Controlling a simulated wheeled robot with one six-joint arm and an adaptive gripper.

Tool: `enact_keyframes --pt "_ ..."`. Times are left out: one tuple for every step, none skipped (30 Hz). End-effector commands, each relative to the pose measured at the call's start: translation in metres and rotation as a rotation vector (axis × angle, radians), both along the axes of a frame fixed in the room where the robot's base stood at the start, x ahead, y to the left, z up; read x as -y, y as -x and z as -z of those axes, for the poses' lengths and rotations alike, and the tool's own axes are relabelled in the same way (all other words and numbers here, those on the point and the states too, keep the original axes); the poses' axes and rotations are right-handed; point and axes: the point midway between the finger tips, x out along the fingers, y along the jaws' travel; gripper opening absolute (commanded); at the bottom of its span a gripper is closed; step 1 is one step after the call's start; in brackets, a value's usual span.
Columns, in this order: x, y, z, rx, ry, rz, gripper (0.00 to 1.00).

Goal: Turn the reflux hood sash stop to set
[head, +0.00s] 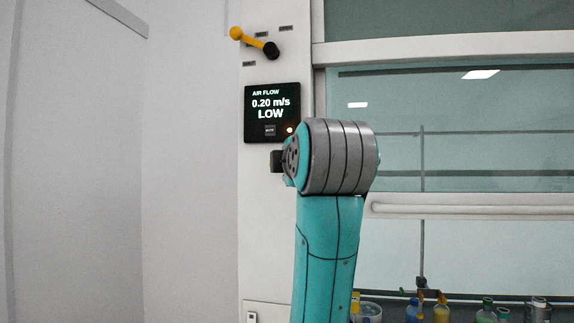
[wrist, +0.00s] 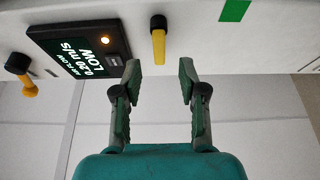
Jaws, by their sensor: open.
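A yellow lever on a black hub (wrist: 158,42) is on the pale hood post in the wrist view, between the open fingers of my gripper (wrist: 159,68). It shows no visible contact with either finger. A second lever, with a black hub and yellow handle (head: 253,42), is above the display in the head view, its yellow end pointing up-left. It also shows in the wrist view (wrist: 20,70) at the far left. The labels are too small to read, so I cannot tell from them which is the sash stop. In the head view my arm hides the gripper.
An air flow display (head: 272,112) reads 0.20 m/s LOW with an orange light lit; it is close to my gripper's left finger in the wrist view (wrist: 80,50). The glass sash with its pale handle rail (head: 470,205) is right, with several bottles (head: 441,310) behind it.

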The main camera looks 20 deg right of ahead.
Motion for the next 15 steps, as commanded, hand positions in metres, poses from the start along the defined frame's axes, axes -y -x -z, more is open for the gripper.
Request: enact_keyframes --pt "-0.001 0.011 -0.001 0.003 -0.001 -0.001 0.42" --pt "-0.002 0.016 -0.001 0.003 -0.001 -0.001 0.42" --pt "-0.003 0.024 -0.001 0.003 -0.001 -0.001 0.42" --pt "-0.003 0.028 -0.001 0.003 -0.001 -0.001 0.42" --pt "-0.004 0.033 0.0 0.002 -0.001 -0.001 0.42" --pt "-0.005 0.039 -0.001 0.002 0.0 -0.001 0.42" --pt "-0.005 0.043 -0.001 0.002 0.0 -0.001 0.42" --pt "-0.005 0.046 -0.001 0.001 0.0 -0.001 0.42" --pt "-0.006 0.05 -0.001 0.002 -0.001 0.0 0.42" --pt "-0.006 0.053 -0.001 0.001 -0.001 0.0 0.42" --pt "-0.006 0.055 -0.001 0.0 -0.001 0.0 0.42" --pt "-0.006 0.057 0.0 0.0 -0.001 -0.001 0.42" --pt "-0.006 0.058 0.0 -0.001 -0.001 0.0 0.42" --pt "-0.006 0.059 0.0 0.0 0.0 0.0 0.42" --pt "-0.006 0.06 0.0 0.0 0.0 0.0 0.42"
